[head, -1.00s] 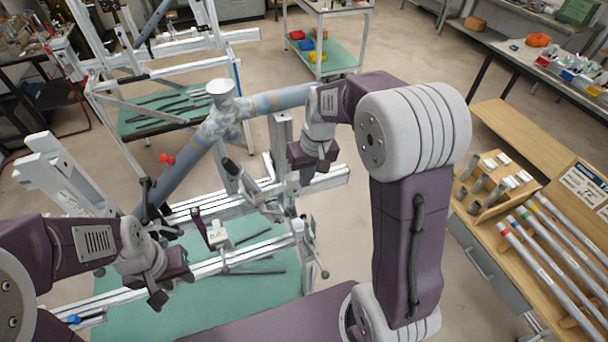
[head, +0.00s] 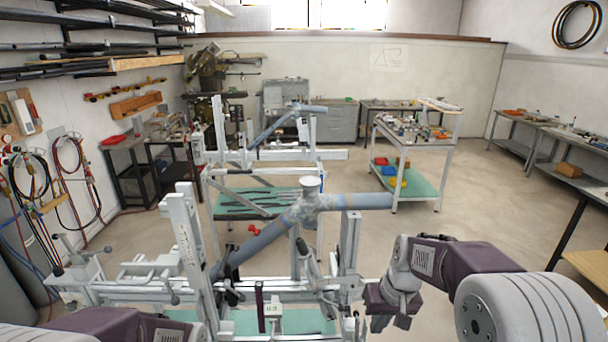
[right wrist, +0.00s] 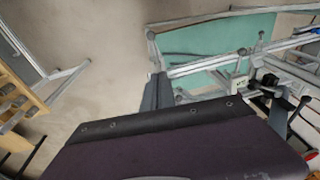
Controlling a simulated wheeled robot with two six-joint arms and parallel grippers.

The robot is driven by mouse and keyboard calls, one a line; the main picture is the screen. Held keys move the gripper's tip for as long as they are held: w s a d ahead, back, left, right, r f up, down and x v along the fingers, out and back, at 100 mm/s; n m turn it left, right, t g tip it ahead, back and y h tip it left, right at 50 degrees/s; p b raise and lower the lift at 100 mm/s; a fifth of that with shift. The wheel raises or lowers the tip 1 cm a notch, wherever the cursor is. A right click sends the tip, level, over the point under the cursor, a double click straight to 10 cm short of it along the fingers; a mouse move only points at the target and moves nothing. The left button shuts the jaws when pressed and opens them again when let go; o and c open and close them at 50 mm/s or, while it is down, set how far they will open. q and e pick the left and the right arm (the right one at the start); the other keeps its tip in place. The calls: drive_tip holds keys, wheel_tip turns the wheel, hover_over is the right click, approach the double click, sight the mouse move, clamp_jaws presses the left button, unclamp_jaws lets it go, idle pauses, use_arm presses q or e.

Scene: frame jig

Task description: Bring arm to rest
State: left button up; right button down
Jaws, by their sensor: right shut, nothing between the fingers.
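My right gripper (head: 388,318) is at the lower right of the head view, to the right of the frame jig (head: 190,255) and apart from the tubes. Its fingers point down and are shut with nothing in them. The jig holds grey-blue frame tubes: a slanting tube (head: 250,245) and a level tube (head: 355,201) meet at a joint piece (head: 311,186). My left arm shows only at the bottom left edge of the head view; its gripper is out of view. In the right wrist view the jig (right wrist: 215,66) stands at the upper right, and my own dark gripper body fills the bottom.
A white trolley (head: 443,160) with coloured bins stands behind the jig. A second jig (head: 215,150) is farther back. Hoses (head: 75,170) hang on the left wall. A wooden bench edge (head: 588,268) is at the right. Open floor (head: 475,222) lies between jig and right benches.

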drive_tip(key=s+f+h+b, duration=0.1)
drive_tip(key=s+f+b, duration=0.8)
drive_tip(key=s+f, duration=0.4)
wheel_tip(320, 180, down, 4)
drive_tip(key=shift+d+f+m+b, duration=0.1)
drive_tip(key=shift+d+m+b, duration=0.2)
drive_tip(key=shift+d+b, duration=0.1)
drive_tip(key=shift+a, duration=0.1)
